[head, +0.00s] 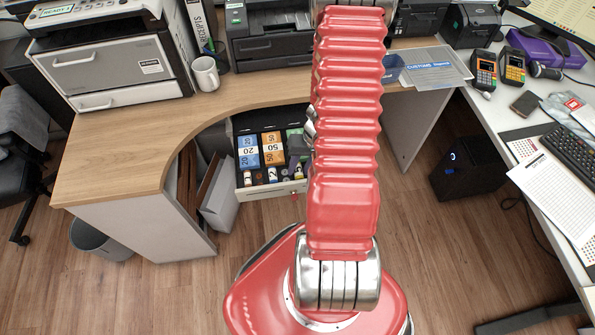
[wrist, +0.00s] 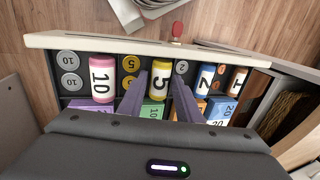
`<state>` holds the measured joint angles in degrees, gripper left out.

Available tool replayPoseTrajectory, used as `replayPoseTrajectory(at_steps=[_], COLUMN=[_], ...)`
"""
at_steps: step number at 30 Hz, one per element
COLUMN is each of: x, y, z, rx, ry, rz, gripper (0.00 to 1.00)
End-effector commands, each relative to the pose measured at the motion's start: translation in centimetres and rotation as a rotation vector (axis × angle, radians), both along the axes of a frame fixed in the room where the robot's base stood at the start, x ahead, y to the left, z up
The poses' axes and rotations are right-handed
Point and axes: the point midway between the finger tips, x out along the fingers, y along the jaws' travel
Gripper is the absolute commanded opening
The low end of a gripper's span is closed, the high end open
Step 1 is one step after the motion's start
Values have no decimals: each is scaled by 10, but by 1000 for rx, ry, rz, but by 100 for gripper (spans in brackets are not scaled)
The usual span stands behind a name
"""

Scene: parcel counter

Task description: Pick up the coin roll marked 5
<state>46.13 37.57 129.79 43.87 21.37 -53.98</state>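The coin roll marked 5 (wrist: 160,82) is a yellow and white cylinder lying in a compartment of the open cash drawer (wrist: 125,44) in the wrist view. My gripper (wrist: 158,80) has its two purple fingers on either side of this roll, with narrow gaps at both sides. It looks open, and the fingers lie over or beside the roll; their depth is hard to judge. The lower end of the roll is partly hidden near the fingers.
A pink roll marked 10 (wrist: 102,78) lies left, and a blue roll marked 2 (wrist: 205,78) and an orange roll marked 1 (wrist: 237,80) lie right. Loose coins (wrist: 70,70) and banknotes (wrist: 220,110) fill other compartments. The drawer's red key (wrist: 177,29) sticks out in front.

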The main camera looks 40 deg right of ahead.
Motion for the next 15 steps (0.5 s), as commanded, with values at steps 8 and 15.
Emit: replayPoseTrajectory(at_steps=[8, 15], x=[0, 0], y=[0, 0], z=[0, 0], rx=[0, 0], ry=[0, 0], rz=[0, -1], gripper=[27, 10])
